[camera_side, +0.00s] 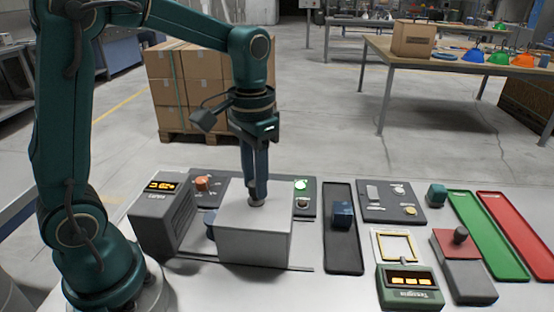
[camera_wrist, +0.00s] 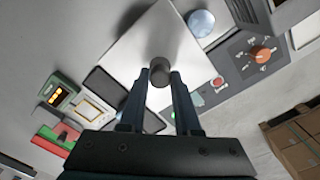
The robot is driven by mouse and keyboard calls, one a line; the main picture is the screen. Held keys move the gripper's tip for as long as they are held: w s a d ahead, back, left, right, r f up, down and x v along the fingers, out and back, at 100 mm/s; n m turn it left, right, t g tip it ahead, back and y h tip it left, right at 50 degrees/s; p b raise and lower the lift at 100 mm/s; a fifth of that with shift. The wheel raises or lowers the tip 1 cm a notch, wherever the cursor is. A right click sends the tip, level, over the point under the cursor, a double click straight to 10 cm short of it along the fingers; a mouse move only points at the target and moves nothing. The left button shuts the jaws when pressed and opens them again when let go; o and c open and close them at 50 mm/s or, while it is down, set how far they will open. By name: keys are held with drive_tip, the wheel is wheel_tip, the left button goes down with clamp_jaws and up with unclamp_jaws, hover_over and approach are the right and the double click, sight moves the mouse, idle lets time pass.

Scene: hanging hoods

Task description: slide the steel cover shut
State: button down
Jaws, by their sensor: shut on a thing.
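The steel cover (camera_side: 254,238) is a plain light-grey box with a round knob (camera_side: 256,199) on top. It stands over a slim track on the table, whose rail (camera_side: 302,269) shows to the right of the box. My gripper (camera_side: 256,193) points down and is shut on the knob. In the wrist view the cover (camera_wrist: 140,48) lies below my fingers, with the knob (camera_wrist: 160,72) between the fingertips. A blue rounded thing (camera_side: 210,226) sticks out at the cover's left side. It also shows as a pale blue disc (camera_wrist: 201,23) beside the cover in the wrist view.
A dark box with an orange display (camera_side: 165,215) stands close on the left. Control panels with an orange knob (camera_side: 203,183) and a green button (camera_side: 301,184) lie behind the cover. A black tray (camera_side: 343,250) with a blue cube (camera_side: 342,214) is to the right.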

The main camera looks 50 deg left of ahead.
drive_tip(key=s+a, duration=0.6)
drive_tip(key=shift+a, duration=0.25)
drive_tip(key=shift+s+r, duration=0.1)
drive_tip(key=c, duration=0.6)
unclamp_jaws()
drive_tip(key=shift+d, duration=0.1)
wheel_tip(320, 180, up, 5)
drive_tip(key=shift+r, duration=0.1)
